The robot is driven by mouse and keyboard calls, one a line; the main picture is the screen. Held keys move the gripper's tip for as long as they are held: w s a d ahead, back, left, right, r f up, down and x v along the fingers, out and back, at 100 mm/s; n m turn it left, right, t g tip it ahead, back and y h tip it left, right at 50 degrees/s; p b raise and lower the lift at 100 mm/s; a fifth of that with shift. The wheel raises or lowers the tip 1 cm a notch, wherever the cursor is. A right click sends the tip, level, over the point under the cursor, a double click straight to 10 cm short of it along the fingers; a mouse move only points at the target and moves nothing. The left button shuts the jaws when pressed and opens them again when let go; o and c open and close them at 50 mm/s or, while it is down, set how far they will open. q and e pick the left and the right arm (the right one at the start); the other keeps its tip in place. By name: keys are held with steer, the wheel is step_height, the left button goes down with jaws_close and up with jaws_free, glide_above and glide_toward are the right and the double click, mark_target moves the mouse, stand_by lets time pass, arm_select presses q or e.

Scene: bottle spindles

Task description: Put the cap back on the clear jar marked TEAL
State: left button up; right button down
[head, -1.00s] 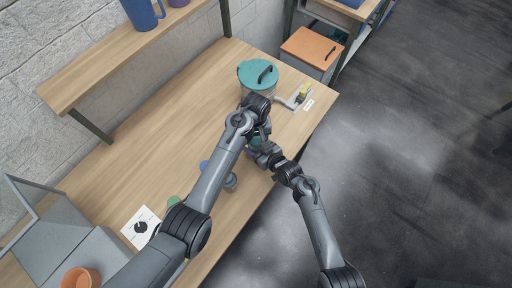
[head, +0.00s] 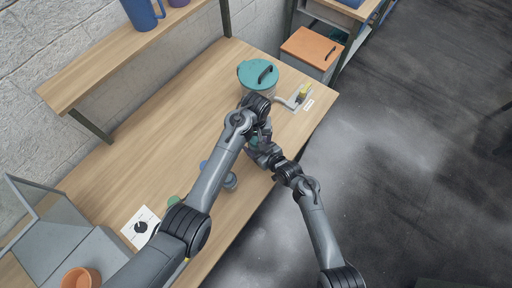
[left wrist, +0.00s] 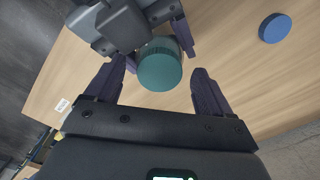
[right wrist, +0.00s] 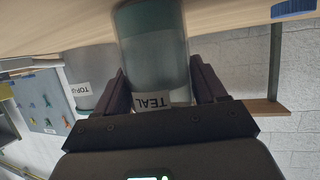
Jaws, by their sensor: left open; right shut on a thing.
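The clear jar marked TEAL (right wrist: 152,65) stands between the fingers of my right gripper (right wrist: 163,88), which is shut on it. Its label shows upside down in the right wrist view, and its inside looks grey-teal. A teal round top (left wrist: 160,72), apparently the cap, faces the left wrist camera at the jar's end. I cannot tell how firmly it sits. My left gripper (left wrist: 157,82) is open, its fingers to either side of this top with gaps between. In the head view my left gripper (head: 264,126) hides much of the jar.
A pot with a teal lid and black handle (head: 258,74) stands at the table's far end, beside a small stand with a yellow part (head: 303,92). A blue disc (left wrist: 275,28) lies on the table. A printed card (head: 141,227) lies near the front.

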arm_select(q)
steer(key=shift+d+r, duration=0.1)
step_height(320, 180, up, 12)
stand_by(0.5)
arm_select(e)
jaws_free()
steer(key=shift+s+d, duration=0.1)
arm_select(q)
steer(key=shift+r+p, duration=0.4)
steer(key=shift+p, duration=0.15)
arm_select(e)
steer(key=v, duration=1)
steer(key=shift+s+r, duration=0.2)
steer(key=shift+s, duration=0.05)
steer(key=shift+d, duration=0.1)
